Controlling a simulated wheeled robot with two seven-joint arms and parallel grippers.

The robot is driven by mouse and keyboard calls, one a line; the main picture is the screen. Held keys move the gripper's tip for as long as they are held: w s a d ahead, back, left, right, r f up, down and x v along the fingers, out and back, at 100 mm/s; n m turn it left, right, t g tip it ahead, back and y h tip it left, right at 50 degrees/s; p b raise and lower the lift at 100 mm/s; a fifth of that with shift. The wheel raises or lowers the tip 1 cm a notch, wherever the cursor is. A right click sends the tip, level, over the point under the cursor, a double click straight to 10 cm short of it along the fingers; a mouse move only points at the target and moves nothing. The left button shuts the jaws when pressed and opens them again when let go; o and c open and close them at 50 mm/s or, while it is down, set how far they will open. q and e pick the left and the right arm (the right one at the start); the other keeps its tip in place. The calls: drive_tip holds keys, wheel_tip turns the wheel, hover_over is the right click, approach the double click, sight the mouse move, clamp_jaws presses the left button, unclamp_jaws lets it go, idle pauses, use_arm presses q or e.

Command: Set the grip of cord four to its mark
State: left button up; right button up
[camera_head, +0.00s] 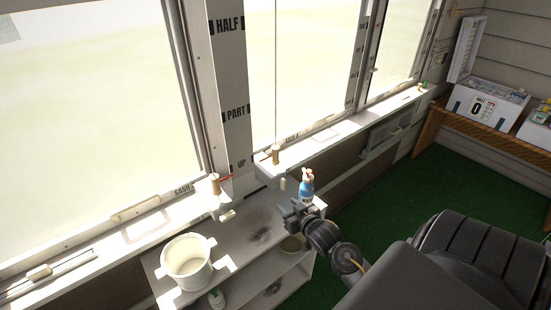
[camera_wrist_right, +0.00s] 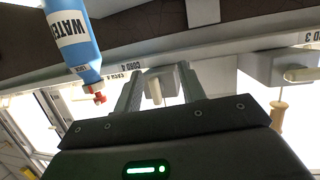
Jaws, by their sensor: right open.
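My right gripper (camera_head: 292,208) is open and empty, below and a little right of that grip. In the right wrist view, which is upside down, a pale peg (camera_wrist_right: 154,90) under the CORD 4 label (camera_wrist_right: 131,50) shows between the open fingers (camera_wrist_right: 158,78); I cannot tell how far it is. Cord four's grip does not show clearly there. My left gripper is not in view.
A blue water bottle (camera_head: 306,186) stands close to the right gripper. Another wooden grip (camera_head: 214,184) is at the left sill; cord three's grip shows in the wrist view (camera_wrist_right: 278,115). A white pot (camera_head: 187,262) sits on the shelf. Green floor (camera_head: 400,190) is clear at right.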

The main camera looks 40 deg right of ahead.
sight(277, 154)
wheel_tip(277, 154, up, 15)
drive_tip(key=d+t, duration=0.1)
drive_tip(key=t, duration=0.2)
drive_tip(key=shift+h, duration=0.3)
drive_tip(key=w, duration=0.3)
drive_tip(key=w+d+p, duration=0.1)
drive_tip(key=w, duration=0.2)
drive_tip(key=w+d+p, duration=0.1)
drive_tip(key=w, duration=0.2)
drive_tip(key=shift+w+f, duration=0.1)
drive_tip(key=shift+w, duration=0.15)
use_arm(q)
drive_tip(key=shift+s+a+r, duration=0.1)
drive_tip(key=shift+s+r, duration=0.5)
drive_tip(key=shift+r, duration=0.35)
use_arm(e)
drive_tip(key=shift+w+d+f, duration=0.1)
drive_tip(key=shift+w, duration=0.6)
drive_tip(key=shift+c, duration=0.2)
clamp_jaws()
